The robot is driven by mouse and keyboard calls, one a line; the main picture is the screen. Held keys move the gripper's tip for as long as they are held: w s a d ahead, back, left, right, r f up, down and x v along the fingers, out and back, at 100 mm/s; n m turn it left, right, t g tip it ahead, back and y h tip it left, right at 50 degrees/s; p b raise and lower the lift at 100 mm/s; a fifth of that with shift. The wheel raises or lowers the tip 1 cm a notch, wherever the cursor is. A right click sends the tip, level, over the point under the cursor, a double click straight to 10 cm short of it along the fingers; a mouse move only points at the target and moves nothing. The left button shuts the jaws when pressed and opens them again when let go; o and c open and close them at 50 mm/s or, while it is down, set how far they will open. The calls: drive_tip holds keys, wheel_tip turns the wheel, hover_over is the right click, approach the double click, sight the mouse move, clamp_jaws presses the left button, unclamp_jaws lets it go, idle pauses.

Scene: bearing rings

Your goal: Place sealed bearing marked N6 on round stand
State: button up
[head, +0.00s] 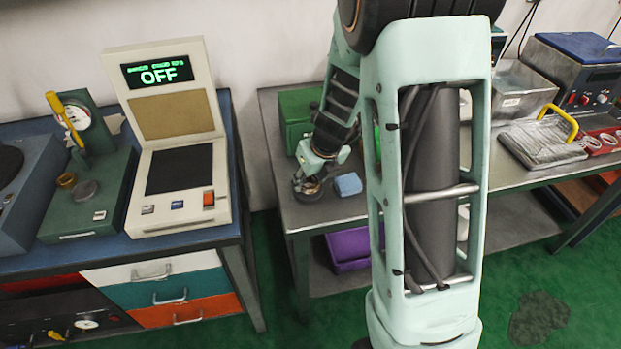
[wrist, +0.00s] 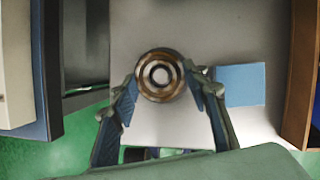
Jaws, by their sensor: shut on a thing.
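My gripper (head: 308,184) is low over the metal table at the middle of the head view. In the wrist view my gripper (wrist: 162,84) is shut on a ring-shaped bearing (wrist: 160,75), with one finger on each side of it. The bearing has a dark outer rim, brownish and pale rings and a dark centre. No N6 mark can be read on it. In the head view the fingers and a dark round shape overlap, so I cannot tell whether the bearing touches something below. I cannot clearly make out the round stand.
A blue block (head: 348,184) lies just right of my gripper; it also shows in the wrist view (wrist: 240,84). A green box (head: 298,115) stands behind. A device with an OFF display (head: 172,130) is on the left bench, across a gap. My arm hides the table's middle.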

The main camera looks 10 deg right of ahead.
drive_tip(key=shift+f+b, duration=0.35)
drive_tip(key=shift+f, duration=0.2)
idle(0.4)
drive_tip(key=o, duration=1.2)
drive_tip(key=shift+r, duration=0.1)
wheel_tip(320, 180, up, 7)
drive_tip(key=p, duration=0.7)
drive_tip(key=shift+p, duration=0.35)
drive_tip(key=shift+w, duration=0.1)
